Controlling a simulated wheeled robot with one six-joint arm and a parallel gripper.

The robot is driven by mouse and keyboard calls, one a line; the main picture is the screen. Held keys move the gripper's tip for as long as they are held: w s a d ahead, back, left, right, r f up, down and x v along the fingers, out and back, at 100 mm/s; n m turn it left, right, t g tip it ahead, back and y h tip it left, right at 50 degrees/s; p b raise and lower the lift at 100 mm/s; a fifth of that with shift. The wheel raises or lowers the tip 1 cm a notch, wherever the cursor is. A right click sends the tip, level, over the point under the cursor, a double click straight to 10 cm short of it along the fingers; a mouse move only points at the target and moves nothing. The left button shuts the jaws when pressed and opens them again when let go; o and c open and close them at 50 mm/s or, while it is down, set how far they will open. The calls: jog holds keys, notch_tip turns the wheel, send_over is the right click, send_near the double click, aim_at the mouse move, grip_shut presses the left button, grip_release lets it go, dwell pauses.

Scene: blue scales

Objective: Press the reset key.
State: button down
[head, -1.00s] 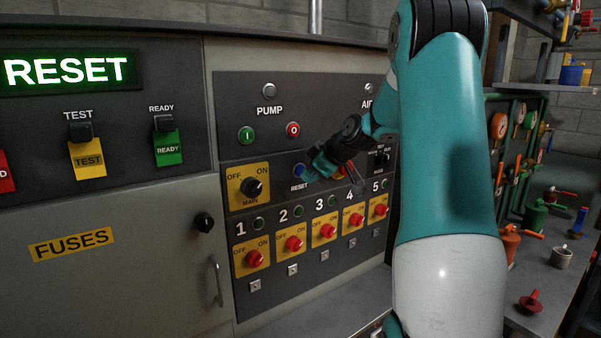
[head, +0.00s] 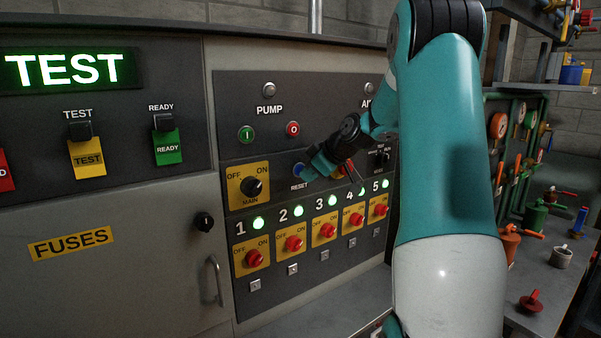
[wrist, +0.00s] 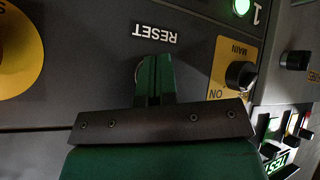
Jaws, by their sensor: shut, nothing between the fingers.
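The blue reset key (head: 298,170) sits on the dark panel above its RESET label (head: 299,187), right of the yellow MAIN switch plate. My gripper (head: 309,174) is shut and empty, with its tips right at the key. In the wrist view my shut green fingers (wrist: 155,68) point at the panel just below the upside-down RESET label (wrist: 155,33) and cover most of the key. Only a bit of the key's rim shows beside them. Whether the tips touch the key I cannot tell. The green display (head: 64,70) reads TEST.
The MAIN knob (head: 252,187) is left of my gripper. Below are numbered lamps (head: 258,224), lit green, over red switches (head: 255,259). The green and red PUMP buttons (head: 293,129) are above. My arm hides part of the panel's right side.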

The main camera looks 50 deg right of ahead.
jog(key=shift+s+a, duration=0.15)
jog(key=shift+s, duration=0.45)
jog(key=shift+s+b, duration=0.1)
jog(key=shift+b, duration=0.25)
jog(key=shift+s+a+b, duration=0.2)
jog(key=shift+s+b, duration=0.1)
jog(key=shift+s, duration=0.5)
jog(key=shift+s+a+b, duration=0.2)
jog(key=shift+s+b, duration=0.15)
jog(key=shift+s, duration=0.4)
jog(key=shift+s+a+b, duration=0.2)
jog(key=shift+s+b, duration=0.1)
jog(key=shift+s, duration=0.5)
